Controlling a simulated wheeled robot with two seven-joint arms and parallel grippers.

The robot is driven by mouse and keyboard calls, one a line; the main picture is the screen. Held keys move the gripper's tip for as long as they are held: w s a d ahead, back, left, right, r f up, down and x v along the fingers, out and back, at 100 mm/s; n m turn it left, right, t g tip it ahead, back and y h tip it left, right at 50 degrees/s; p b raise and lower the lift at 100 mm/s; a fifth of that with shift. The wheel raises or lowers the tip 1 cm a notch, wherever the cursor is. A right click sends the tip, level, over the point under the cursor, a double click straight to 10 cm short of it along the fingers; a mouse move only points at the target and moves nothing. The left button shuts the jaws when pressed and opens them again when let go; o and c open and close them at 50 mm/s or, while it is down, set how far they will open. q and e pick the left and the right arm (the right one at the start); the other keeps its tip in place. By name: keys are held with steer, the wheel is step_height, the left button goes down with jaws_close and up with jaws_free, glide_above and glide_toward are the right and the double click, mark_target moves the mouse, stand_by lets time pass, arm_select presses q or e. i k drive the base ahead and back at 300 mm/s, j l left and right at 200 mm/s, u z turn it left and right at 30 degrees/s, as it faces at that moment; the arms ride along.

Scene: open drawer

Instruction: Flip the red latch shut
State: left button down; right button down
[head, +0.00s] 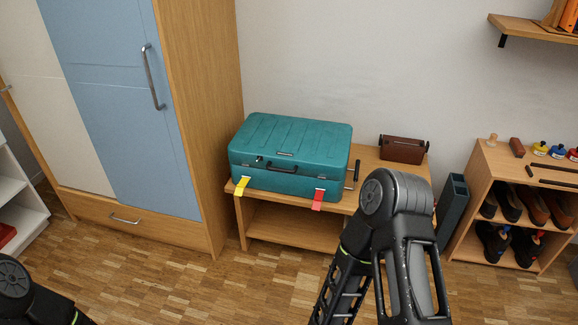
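The red latch (318,200) hangs from the front of the teal suitcase (290,143), toward its right end. It sticks out and down past the front edge of the wooden bench (385,160). A yellow latch (242,186) hangs in a similar way at the suitcase's front left. The suitcase lid is down. My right arm rises at the lower middle, to the right of the red latch; its gripper is out of the frame. Only a piece of my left arm shows at the lower left corner, and its gripper is not in view.
A brown box (404,149) stands on the bench right of the suitcase. A wardrobe (130,110) stands at the left. A shoe rack (520,200) and a dark green bin (453,210) stand at the right. The parquet floor (200,285) in front is clear.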

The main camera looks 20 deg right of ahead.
mark_target(317, 200)
steer(key=i+j+z, duration=0.2)
steer(key=i+j, duration=0.15)
steer(key=j, duration=0.3)
steer(key=i+j+z, duration=0.15)
steer(key=j, duration=0.2)
steer(key=i+j+z, duration=0.1)
steer(key=j, duration=0.25)
steer(key=i, duration=0.1)
